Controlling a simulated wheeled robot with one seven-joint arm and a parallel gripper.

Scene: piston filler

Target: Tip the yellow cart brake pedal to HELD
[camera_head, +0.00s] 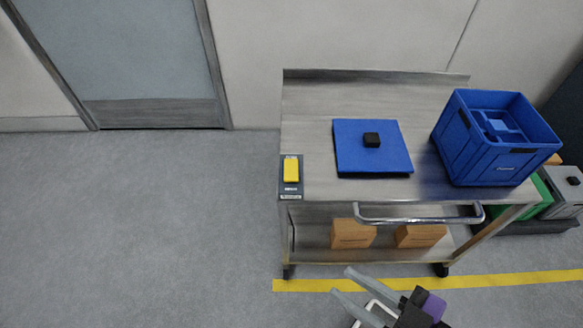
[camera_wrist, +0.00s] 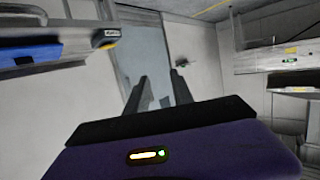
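The yellow brake pedal (camera_head: 291,170) sits on a dark plate (camera_head: 290,190) at the front left corner of the steel cart (camera_head: 305,110). Lettering on the plate is too small to read, and the pedal's tilt cannot be told. My gripper (camera_head: 342,280) is in front of the cart, below and to the right of the pedal in the head view, apart from it. Its two fingers stand apart and nothing is between them; they also show in the wrist view (camera_wrist: 158,90), pointing toward a grey door.
A blue mat (camera_head: 350,160) with a small black block (camera_head: 371,140) lies on the cart top. A blue crate (camera_head: 465,150) stands at the right. A handle bar (camera_head: 420,220) juts from the front, above cardboard boxes (camera_head: 352,234). The floor left is clear.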

